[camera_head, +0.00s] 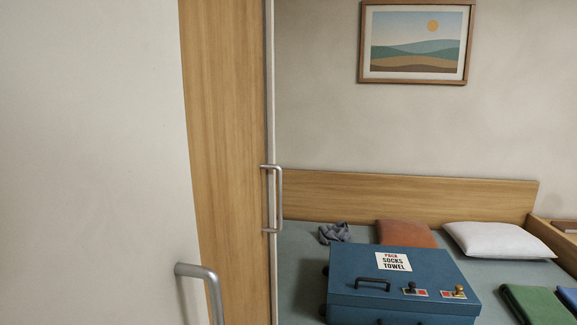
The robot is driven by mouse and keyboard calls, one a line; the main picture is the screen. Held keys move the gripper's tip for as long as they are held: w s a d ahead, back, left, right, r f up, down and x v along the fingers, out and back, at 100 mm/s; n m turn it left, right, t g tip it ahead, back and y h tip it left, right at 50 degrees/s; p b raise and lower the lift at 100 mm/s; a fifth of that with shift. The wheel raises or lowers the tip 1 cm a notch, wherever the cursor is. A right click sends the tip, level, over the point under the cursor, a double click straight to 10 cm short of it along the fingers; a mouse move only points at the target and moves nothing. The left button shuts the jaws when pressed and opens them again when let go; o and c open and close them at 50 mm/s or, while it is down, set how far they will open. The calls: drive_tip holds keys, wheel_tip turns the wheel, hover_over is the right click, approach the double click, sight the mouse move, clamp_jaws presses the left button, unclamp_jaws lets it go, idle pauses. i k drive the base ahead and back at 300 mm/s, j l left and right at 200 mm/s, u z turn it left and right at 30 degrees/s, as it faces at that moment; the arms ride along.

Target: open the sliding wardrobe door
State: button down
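A tall wooden panel (225,130) stands left of centre, with a grey vertical strip (270,90) along its right edge. A metal bar handle (279,200) is mounted at that edge, at mid height. A pale, plain panel or wall (90,150) fills the left side. A second metal bar handle (213,290) shows low in front of it, cut off by the bottom edge. I cannot tell for certain which of these surfaces is the sliding wardrobe door. My gripper is not in view, and nothing is seen touching either handle.
Right of the wooden panel is a bed (300,270) with a wooden headboard (410,195). A blue suitcase (345,290) marked "PACK SOCKS TOWEL" lies on it, near a white pillow (495,240), an orange cushion (405,232), grey cloth (334,233) and green folded fabric (535,303). A framed picture (416,42) hangs behind.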

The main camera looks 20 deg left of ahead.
sight(221, 41)
drive_tip(key=i+z, duration=0.2)
drive_tip(key=i, duration=0.35)
drive_tip(key=i+j+z, duration=0.2)
drive_tip(key=i, duration=0.3)
drive_tip(key=i+l+u, duration=0.2)
drive_tip(key=i+u, duration=0.15)
drive_tip(key=i, duration=0.2)
drive_tip(key=i+l+u, duration=0.1)
drive_tip(key=u, duration=0.35)
drive_tip(key=i+l+u, duration=0.1)
drive_tip(key=l+u, duration=0.25)
drive_tip(key=u, duration=0.15)
drive_tip(key=l+u, duration=0.25)
drive_tip(key=u, duration=0.2)
drive_tip(key=l+u, duration=0.25)
drive_tip(key=u, duration=0.25)
drive_tip(key=l+u, duration=0.3)
drive_tip(key=u, duration=0.15)
drive_tip(key=l+u, duration=0.35)
